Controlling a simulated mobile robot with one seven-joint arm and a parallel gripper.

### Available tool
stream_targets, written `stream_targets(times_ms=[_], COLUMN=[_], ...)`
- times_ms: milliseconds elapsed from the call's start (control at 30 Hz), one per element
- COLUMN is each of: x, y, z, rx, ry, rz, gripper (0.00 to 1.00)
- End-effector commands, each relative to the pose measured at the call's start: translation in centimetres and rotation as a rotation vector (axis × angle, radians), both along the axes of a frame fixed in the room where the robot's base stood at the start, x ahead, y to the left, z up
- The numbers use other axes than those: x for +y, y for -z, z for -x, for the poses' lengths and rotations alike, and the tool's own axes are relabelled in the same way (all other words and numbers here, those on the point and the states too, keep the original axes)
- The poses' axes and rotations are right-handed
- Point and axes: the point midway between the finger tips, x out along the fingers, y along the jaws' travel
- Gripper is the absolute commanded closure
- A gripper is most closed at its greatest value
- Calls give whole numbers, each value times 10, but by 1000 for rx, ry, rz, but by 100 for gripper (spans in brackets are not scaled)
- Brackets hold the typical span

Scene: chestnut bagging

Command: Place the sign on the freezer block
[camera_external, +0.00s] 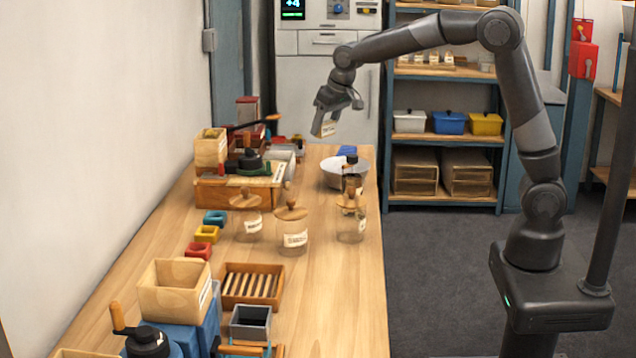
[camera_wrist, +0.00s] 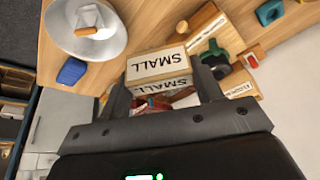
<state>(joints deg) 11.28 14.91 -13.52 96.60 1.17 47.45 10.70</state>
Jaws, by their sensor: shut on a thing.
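My gripper (camera_external: 325,114) is raised over the far end of the wooden table. In the wrist view its two fingers (camera_wrist: 162,88) are closed on the sides of a pale wooden sign (camera_wrist: 157,65) lettered "SMALL". The sign also shows below the gripper in the external view (camera_external: 328,129), clear of the tabletop. A small blue block (camera_external: 347,150) lies on the far right of the table. It also shows left of the sign in the wrist view (camera_wrist: 72,71). I cannot tell for certain whether it is the freezer block.
A metal bowl (camera_external: 333,172) stands near the blue block. Several lidded glass jars (camera_external: 293,238) stand mid-table. Wooden boxes and a dark-handled device (camera_external: 250,160) crowd the left side. A white cabinet (camera_external: 325,95) stands behind the table.

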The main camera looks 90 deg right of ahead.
Motion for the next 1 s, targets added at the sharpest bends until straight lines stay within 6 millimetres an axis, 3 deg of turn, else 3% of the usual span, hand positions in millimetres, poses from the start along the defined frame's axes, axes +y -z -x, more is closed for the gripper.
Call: stream_targets(times_ms=[33,200,500,600,800,900,1000], x=[-32,-122,-261,-291,-327,-340,-336], y=[1,1,3,4,4,4,25], z=[6,32,106,129,160,171,169], rx=[1,2,5,8,10,11,14], ry=[52,200,436,488,556,579,573], rz=[2,5,18,23,30,33,29], gripper=[62,62,62,62,62,62,62])
